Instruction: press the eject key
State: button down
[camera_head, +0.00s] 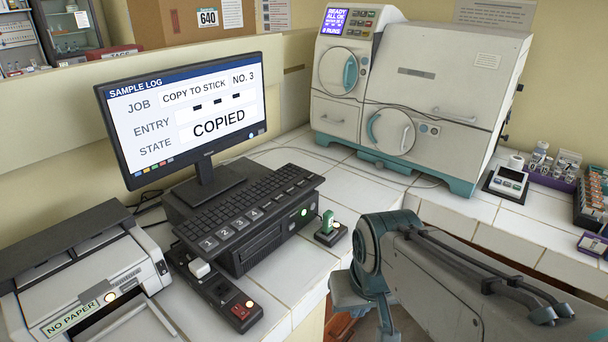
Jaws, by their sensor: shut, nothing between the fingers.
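A dark key strip (212,290) lies on the white tiled bench in front of the computer. It carries a white block-like part (199,268) at its back end, a dark round part near the middle, and a red key (240,312) beside a small lit lamp near its front end. Its lettering is too small to read, so I cannot tell which part is the eject key. A green stick (328,222) stands upright in a small dark dock (330,236) right of the computer. The monitor (190,118) reads "COPY TO STICK NO. 3" and "COPIED".
A keyboard (250,205) lies on the dark computer box (268,248). A printer (85,280) marked "NO PAPER" stands at left. A large white machine (435,85) stands at the back. Bare tiles (290,285) lie between the strip and my arm.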

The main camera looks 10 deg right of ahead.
aim_at(310, 177)
jog(key=k, duration=1.2)
jog(key=z, duration=0.7)
jog(key=i, duration=2.2)
jog(key=u, duration=0.95)
